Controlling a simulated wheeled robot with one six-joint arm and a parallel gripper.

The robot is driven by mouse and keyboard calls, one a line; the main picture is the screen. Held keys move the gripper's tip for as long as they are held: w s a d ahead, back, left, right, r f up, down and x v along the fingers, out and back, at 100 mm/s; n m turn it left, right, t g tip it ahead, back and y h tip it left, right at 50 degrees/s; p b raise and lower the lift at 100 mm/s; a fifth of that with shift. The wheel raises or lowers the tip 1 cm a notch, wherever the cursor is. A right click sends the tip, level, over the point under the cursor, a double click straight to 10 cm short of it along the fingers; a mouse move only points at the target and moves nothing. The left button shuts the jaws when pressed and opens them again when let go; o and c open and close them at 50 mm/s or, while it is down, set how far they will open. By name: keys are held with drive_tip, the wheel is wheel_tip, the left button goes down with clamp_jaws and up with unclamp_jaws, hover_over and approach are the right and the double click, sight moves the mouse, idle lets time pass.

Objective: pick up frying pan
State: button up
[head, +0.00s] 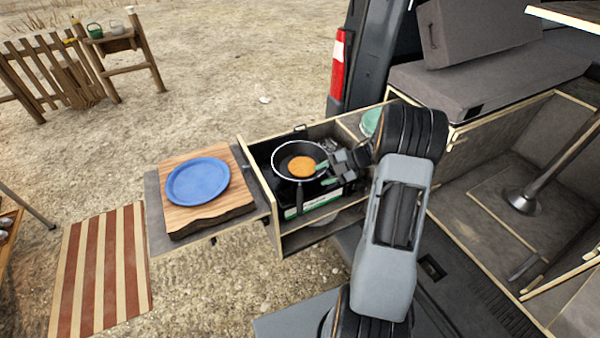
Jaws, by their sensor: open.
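The frying pan (283,158) is black with a pale rim and stands on a stove (318,200) in the pulled-out drawer. A round orange-brown pancake (302,167) lies in the pan. The pan's dark handle (299,193) points toward the front of the picture. My gripper (324,173) is open at the right side of the pan, over or close to its rim. I cannot tell whether it touches the pan. My arm hides the area to the right of the stove.
A blue plate (198,182) sits on a wooden board (180,217) on the shelf left of the drawer. The drawer's wooden walls (262,190) surround the stove. A greenish bowl (371,121) stands behind my arm. The van's grey cushions (490,75) are at the right.

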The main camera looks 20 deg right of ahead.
sight(310, 180)
drive_tip(key=p+x, duration=0.1)
drive_tip(key=x, duration=0.3)
drive_tip(key=shift+s+r, duration=0.1)
drive_tip(key=shift+a+f+p, duration=0.35)
drive_tip(key=shift+a+f, duration=0.05)
drive_tip(key=shift+a, duration=0.15)
clamp_jaws()
